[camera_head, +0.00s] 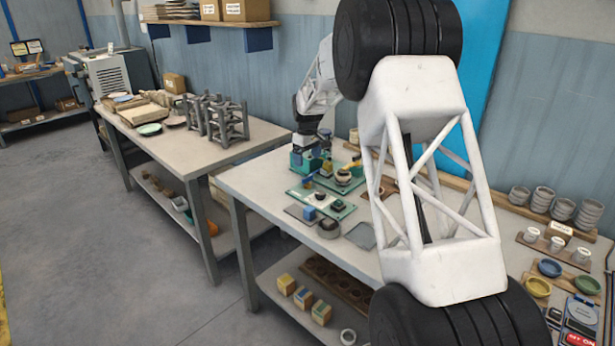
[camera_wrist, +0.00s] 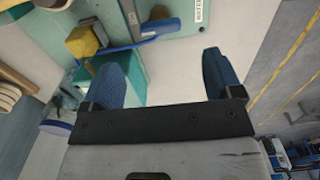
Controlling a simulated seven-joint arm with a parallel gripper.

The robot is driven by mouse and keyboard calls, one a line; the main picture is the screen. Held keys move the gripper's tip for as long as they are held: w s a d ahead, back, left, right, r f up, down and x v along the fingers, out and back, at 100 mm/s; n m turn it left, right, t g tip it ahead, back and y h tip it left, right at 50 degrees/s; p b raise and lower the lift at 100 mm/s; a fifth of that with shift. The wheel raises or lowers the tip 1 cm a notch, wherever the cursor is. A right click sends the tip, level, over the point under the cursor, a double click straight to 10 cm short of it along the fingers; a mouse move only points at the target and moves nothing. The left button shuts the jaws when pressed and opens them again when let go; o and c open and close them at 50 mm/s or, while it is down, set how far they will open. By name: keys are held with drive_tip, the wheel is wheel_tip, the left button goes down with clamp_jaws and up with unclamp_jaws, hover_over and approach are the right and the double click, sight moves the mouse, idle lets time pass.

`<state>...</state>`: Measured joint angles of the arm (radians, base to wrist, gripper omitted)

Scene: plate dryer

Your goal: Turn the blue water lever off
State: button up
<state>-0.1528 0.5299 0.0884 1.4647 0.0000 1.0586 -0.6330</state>
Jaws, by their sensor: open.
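The blue water lever (camera_wrist: 160,27) shows at the top of the wrist view, beside a white label reading "WATER" (camera_wrist: 198,12) on a teal panel. Its blue bar lies tilted and joins a grey piece at its left. My gripper (camera_wrist: 157,62) is open and empty. Its two blue fingers are spread wide, and the lever lies ahead of the gap between them, apart from both. In the head view my gripper (camera_head: 304,146) is at the back of the bench, over the teal fixture (camera_head: 305,161). The lever is too small to make out there.
A yellow block (camera_wrist: 83,41) and a thin blue tube (camera_wrist: 118,47) are left of the lever. Teal boards with small parts (camera_head: 322,198) lie on the bench (camera_head: 262,180). Cups (camera_head: 541,199) and bowls (camera_head: 537,287) stand at the right.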

sight(308, 177)
drive_tip(key=shift+f, duration=0.15)
drive_tip(key=shift+f, duration=3.75)
drive_tip(key=c, duration=0.9)
